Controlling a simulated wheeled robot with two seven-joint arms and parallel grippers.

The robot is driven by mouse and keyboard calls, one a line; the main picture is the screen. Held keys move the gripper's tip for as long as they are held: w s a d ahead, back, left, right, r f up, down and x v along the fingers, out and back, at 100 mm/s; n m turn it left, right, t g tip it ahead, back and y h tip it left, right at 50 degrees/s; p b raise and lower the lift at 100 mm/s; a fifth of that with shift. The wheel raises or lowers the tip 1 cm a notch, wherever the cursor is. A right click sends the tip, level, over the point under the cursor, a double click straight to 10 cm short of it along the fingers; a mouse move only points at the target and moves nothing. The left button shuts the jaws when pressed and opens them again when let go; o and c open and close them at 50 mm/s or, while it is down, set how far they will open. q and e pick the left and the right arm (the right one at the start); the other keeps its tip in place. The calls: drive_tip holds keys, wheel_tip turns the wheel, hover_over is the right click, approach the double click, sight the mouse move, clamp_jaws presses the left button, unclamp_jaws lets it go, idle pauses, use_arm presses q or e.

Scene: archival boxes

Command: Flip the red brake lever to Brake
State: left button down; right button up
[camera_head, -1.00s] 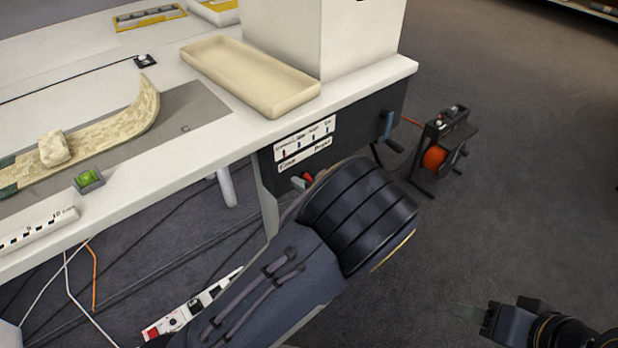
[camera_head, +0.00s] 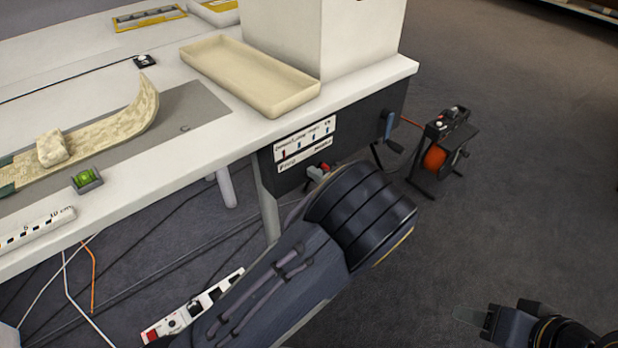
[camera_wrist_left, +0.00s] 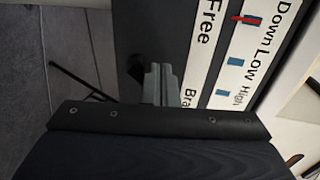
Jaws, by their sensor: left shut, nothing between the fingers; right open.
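The red brake lever (camera_head: 325,167) shows as a small red tip under the right part of the Free/Brake label (camera_head: 304,157) on the dark panel below the table edge. My left gripper (camera_head: 316,173) is shut, its grey fingertips close against the left side of the lever; I cannot tell whether they touch. My right gripper (camera_head: 470,316) is open and empty at the lower right, away from the panel.
A blue crank handle (camera_head: 389,131) sticks out of the panel to the right. An orange cable reel (camera_head: 434,157) stands on the floor beyond it. A cream tray (camera_head: 250,75) lies on the table above the panel.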

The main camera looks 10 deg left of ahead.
use_arm(q)
drive_tip(key=s+d, duration=0.4)
drive_tip(key=s, duration=0.2)
drive_tip(key=shift+d, duration=0.15)
idle(0.7)
drive_tip(key=s+a+r+n+g+h, duration=0.1)
drive_tip(key=s+a+n+g+h, duration=0.4)
drive_tip(key=s+a+g+h, duration=0.6)
drive_tip(key=s+a+r+n+t+h, duration=0.1)
drive_tip(key=s+r+n+t+h, duration=0.2)
drive_tip(key=s, duration=0.5)
drive_tip(key=s+a+r+n+t+h, duration=0.1)
drive_tip(key=s+a+r+t+h, duration=0.1)
drive_tip(key=s+r+t, duration=0.35)
wheel_tip(320, 180, up, 31)
drive_tip(key=s+g+p, duration=0.1)
drive_tip(key=p, duration=3.1)
drive_tip(key=shift+s+d+r+g, duration=0.15)
drive_tip(key=shift+s+d+g, duration=0.15)
drive_tip(key=shift+s+g, duration=0.05)
